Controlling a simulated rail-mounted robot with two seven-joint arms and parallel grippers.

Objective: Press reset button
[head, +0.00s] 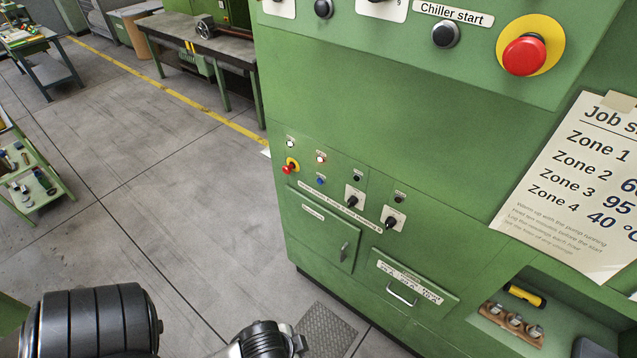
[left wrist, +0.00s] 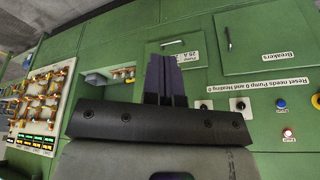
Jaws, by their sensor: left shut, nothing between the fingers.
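On the green cabinet's low panel, a small blue button (head: 320,181) sits above the long label strip and left of two black rotary knobs. It also shows in the left wrist view (left wrist: 281,103), at the right, beside an upside-down strip that reads "Reset needs Pump 0 and Heating 0" (left wrist: 258,85). The button's own small label is too small to read. My left gripper (left wrist: 163,62) is shut and empty, with its dark fingers in front of the green panel, left of the knobs and the blue button in that view. The head view does not show the fingertips. My right gripper is not in view.
Near the blue button are a small red emergency knob on yellow (head: 290,167), a white button (head: 290,143) and rotary knobs (head: 352,201). A large red emergency button (head: 525,56) sits above.

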